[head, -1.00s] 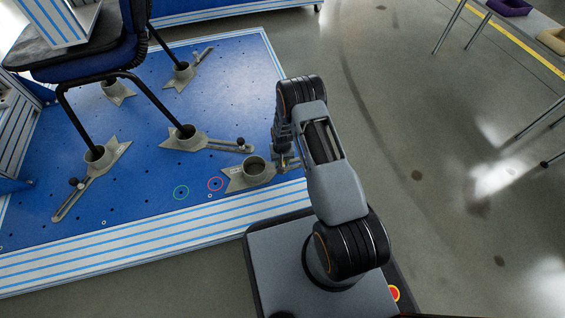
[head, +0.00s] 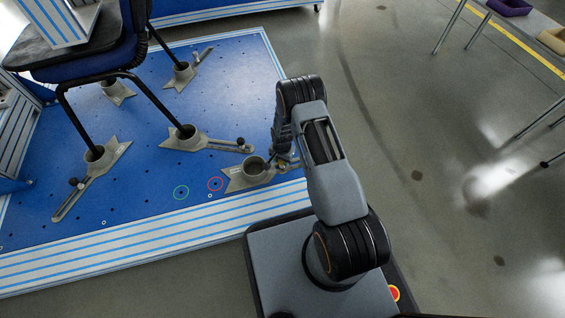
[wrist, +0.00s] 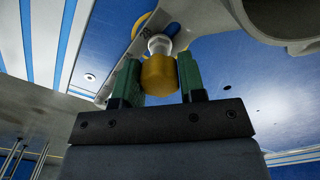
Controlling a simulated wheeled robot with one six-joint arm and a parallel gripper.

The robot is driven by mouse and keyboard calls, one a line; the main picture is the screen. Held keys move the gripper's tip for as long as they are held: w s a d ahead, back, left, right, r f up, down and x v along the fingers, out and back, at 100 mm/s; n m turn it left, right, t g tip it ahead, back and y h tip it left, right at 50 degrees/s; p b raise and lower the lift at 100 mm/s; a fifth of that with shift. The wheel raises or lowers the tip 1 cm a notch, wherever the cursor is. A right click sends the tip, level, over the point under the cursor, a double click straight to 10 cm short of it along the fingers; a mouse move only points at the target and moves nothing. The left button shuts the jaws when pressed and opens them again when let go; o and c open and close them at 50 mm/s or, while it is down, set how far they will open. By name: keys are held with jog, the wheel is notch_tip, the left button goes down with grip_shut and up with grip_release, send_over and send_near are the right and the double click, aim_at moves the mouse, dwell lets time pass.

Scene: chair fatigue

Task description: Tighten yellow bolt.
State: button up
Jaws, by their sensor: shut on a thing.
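The yellow bolt (wrist: 159,76) is in the middle of the wrist view, with a pale collar (wrist: 160,44) beyond its yellow head. My gripper (wrist: 159,82) has its two green fingers on either side of the yellow head, shut on it. The bolt stands at a slotted grey metal bracket (wrist: 110,75). In the head view, the gripper is mostly hidden behind my arm, beside the grey clamp with an empty round cup (head: 254,168) near the blue platform's right edge.
The blue platform (head: 140,205) carries several grey clamps. Some hold the legs of a chair (head: 110,75).

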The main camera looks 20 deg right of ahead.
jog(key=shift+m, duration=0.7)
jog(key=m, duration=0.4)
jog(key=o, duration=0.9)
jog(key=n, duration=0.4)
